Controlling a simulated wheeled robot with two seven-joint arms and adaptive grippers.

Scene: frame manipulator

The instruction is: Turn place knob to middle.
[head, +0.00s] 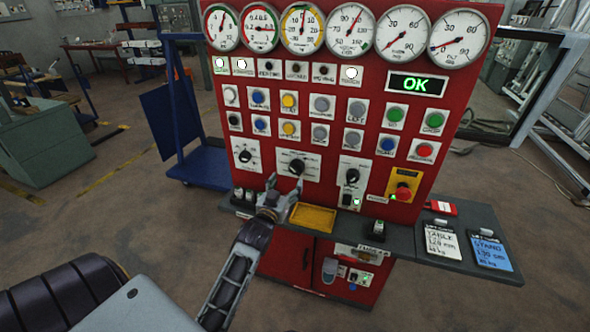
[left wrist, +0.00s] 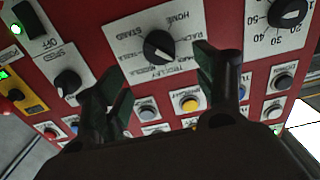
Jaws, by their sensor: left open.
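The place knob is a black rotary knob (head: 297,166) on a wide white plate in the lower middle of the red panel. In the left wrist view the knob (left wrist: 158,46) sits among printed position labels, which appear upside down. Its grip ridge lies slanted there; I cannot tell for sure which label it points to. My left gripper (head: 284,190) is open and empty, just below and in front of the knob. In the left wrist view its two fingertips (left wrist: 158,75) stand apart, one on each side below the knob, with no clear contact. My right gripper is not in view.
Neighbouring knobs stand left (head: 245,156) and right (head: 352,176) of it, with button rows above. A red emergency button (head: 402,193) is farther right. A grey shelf (head: 405,247) with a yellow tray (head: 312,218) juts out below. A blue trolley (head: 205,165) stands left.

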